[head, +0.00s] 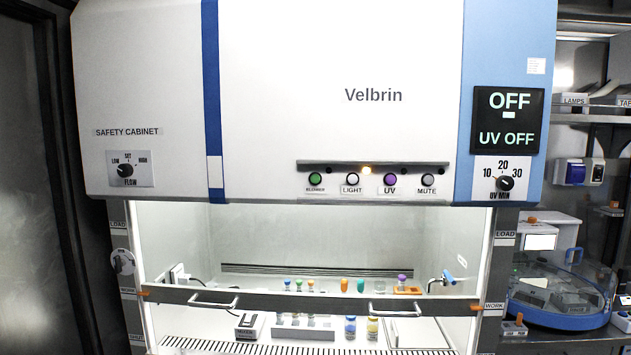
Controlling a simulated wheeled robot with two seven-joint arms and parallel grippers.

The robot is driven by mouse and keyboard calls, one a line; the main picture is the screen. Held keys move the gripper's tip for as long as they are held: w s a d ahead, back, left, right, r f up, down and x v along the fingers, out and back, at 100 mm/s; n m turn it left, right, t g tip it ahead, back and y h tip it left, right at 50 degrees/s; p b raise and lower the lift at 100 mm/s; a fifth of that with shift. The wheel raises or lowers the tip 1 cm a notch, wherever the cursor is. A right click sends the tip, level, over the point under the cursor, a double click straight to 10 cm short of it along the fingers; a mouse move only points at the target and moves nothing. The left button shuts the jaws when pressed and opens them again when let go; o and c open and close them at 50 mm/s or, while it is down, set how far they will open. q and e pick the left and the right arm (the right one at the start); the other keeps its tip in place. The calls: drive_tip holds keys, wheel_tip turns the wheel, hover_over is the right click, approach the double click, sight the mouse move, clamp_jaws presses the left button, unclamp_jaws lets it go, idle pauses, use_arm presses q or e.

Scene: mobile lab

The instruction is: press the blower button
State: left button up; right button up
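The blower button (315,179) is a round green button on the front panel of the white safety cabinet (290,80). It is the leftmost in a row of buttons, with a label reading BLOWER under it. A dark display (508,120) at the upper right reads OFF and UV OFF. Neither of my grippers is in the head view.
A sash bar with handles (300,301) crosses the cabinet opening. Behind and below it stand several small vials, a small device (249,325) and a blue tap (448,278). Knobs sit at the FLOW dial (126,170) and UV MIN dial (505,184). A centrifuge-like machine (560,290) stands at right.

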use_arm(q)
drive_tip(key=shift+c, duration=0.3)
clamp_jaws()
idle(1.6)
